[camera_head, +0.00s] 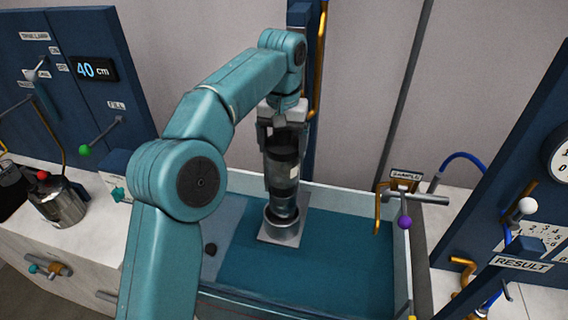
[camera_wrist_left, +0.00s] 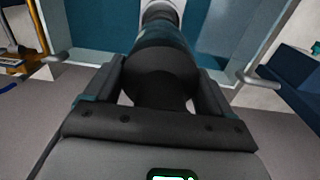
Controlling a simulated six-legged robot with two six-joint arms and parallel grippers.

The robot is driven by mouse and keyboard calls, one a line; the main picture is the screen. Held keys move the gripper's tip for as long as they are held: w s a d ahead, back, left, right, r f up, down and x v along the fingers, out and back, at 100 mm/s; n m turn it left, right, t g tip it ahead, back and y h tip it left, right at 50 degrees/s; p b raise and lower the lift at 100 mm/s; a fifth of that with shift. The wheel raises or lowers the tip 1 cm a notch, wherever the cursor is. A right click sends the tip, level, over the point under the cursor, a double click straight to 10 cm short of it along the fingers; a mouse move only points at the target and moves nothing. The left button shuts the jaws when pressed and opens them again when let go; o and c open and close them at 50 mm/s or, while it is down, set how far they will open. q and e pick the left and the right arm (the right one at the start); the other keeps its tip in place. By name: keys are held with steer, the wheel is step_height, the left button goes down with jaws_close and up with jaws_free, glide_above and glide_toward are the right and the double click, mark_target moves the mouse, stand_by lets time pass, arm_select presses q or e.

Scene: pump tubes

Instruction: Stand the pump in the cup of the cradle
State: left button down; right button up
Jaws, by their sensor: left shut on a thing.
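The pump (camera_head: 283,172) is a dark and grey cylinder, held nearly upright in the head view. My left gripper (camera_head: 282,140) is shut on its dark upper part from above. The cradle's round metal cup (camera_head: 283,228) stands on a square plate on the teal tray floor. The pump's lower end is at the cup's mouth; I cannot tell whether it rests on the bottom. In the left wrist view the pump (camera_wrist_left: 163,62) sits between my left gripper's fingers (camera_wrist_left: 162,85), with a pale ring beyond its far end. My right gripper does not show.
The teal tray (camera_head: 330,275) has raised walls and free floor right of the cup. A metal pot (camera_head: 58,203) stands far left.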

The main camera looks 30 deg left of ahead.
mark_target(282, 166)
arm_select(q)
steer(key=shift+s+a+f, duration=0.15)
steer(key=shift+s+f, duration=0.35)
steer(key=shift+f, duration=0.15)
steer(key=f, duration=0.3)
steer(key=shift+w+f+b, duration=0.3)
steer(key=shift+w+b, duration=0.1)
steer(key=shift+s+f, duration=0.2)
steer(key=shift+f, duration=0.3)
steer(key=shift+w+f, duration=0.2)
steer(key=shift+w, duration=0.05)
steer(key=shift+s, duration=0.2)
jaws_free()
steer(key=shift+s+f, duration=0.1)
steer(key=shift+f, duration=0.1)
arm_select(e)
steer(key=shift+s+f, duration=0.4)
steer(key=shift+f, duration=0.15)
